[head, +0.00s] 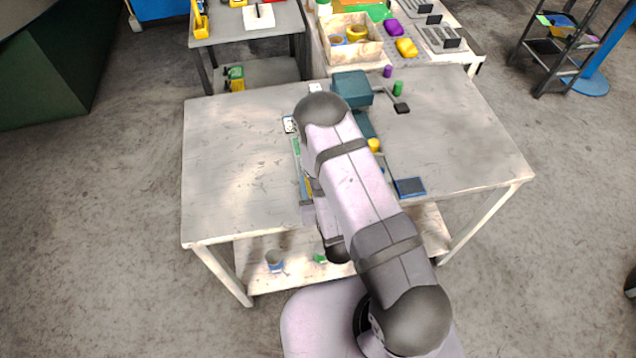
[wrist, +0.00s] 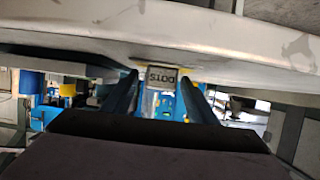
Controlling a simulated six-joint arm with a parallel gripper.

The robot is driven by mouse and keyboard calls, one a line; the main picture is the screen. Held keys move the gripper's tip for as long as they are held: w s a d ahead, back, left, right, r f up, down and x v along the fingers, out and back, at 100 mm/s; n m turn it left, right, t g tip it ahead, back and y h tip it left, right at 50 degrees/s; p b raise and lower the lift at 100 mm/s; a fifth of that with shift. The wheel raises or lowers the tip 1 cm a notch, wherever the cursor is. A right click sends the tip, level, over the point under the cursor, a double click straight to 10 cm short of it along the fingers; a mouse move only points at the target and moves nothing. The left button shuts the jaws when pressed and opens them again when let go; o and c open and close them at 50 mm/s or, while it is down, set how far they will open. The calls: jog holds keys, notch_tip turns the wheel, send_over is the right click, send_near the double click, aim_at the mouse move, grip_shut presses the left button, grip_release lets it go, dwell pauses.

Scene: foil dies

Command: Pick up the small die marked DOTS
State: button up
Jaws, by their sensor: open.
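In the wrist view, a small die marked DOTS (wrist: 161,76) shows a pale plate with dark lettering, upside down in the picture. It appears between the two dark fingers of my gripper (wrist: 162,84), near their tips. The fingers stand apart, with a visible gap to each side of the die, and I cannot tell how far away it is. In the head view my own arm covers the middle of the table, and I cannot make out the die or the fingertips there.
Near my arm are a teal press (head: 352,88), a blue tray (head: 410,187), a yellow cylinder (head: 374,145), a green cylinder (head: 398,88) and a dark-headed tool (head: 401,107). A cluttered bench stands behind.

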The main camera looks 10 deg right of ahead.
jog(key=shift+w+f, duration=0.1)
jog(key=shift+w, duration=0.15)
jog(key=c, duration=1.2)
jog(key=shift+r, duration=1.2)
notch_tip(320, 180, up, 6)
jog(key=shift+r, duration=0.1)
jog(key=shift+r+p, duration=0.75)
jog(key=shift+p, duration=0.4)
